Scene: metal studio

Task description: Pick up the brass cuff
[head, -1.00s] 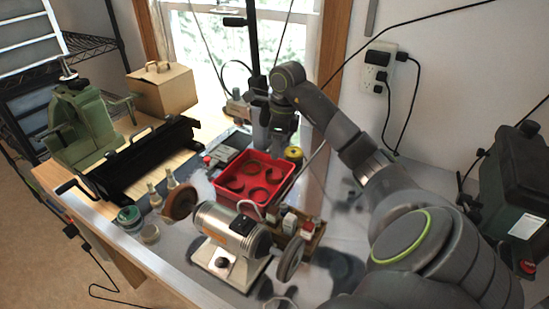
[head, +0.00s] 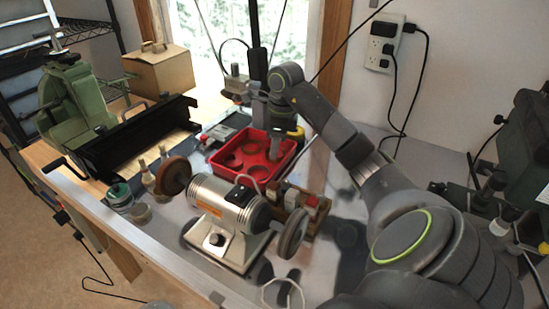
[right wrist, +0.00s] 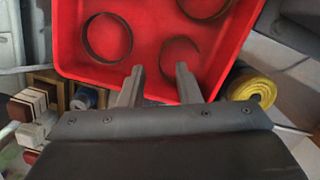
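A red tray (head: 228,174) stands on the bench with several dark brown ring-shaped cuffs in it. The right wrist view shows one cuff on the left (right wrist: 87,38), one at centre right (right wrist: 180,39) and one at the top (right wrist: 206,21); I cannot tell by colour which is brass. My right gripper (right wrist: 159,84) is open and empty, pointing at the tray; its right finger overlaps the near edge of the centre-right cuff in that view. In the head view the right gripper (head: 275,152) is over the tray's right side. My left gripper is not in view.
A bench grinder (head: 222,203) stands in front of the tray. A yellow roll (right wrist: 252,88) lies right of the tray. A wooden block rack (head: 300,208) sits at its near side. A black bending machine (head: 140,140) is to the left.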

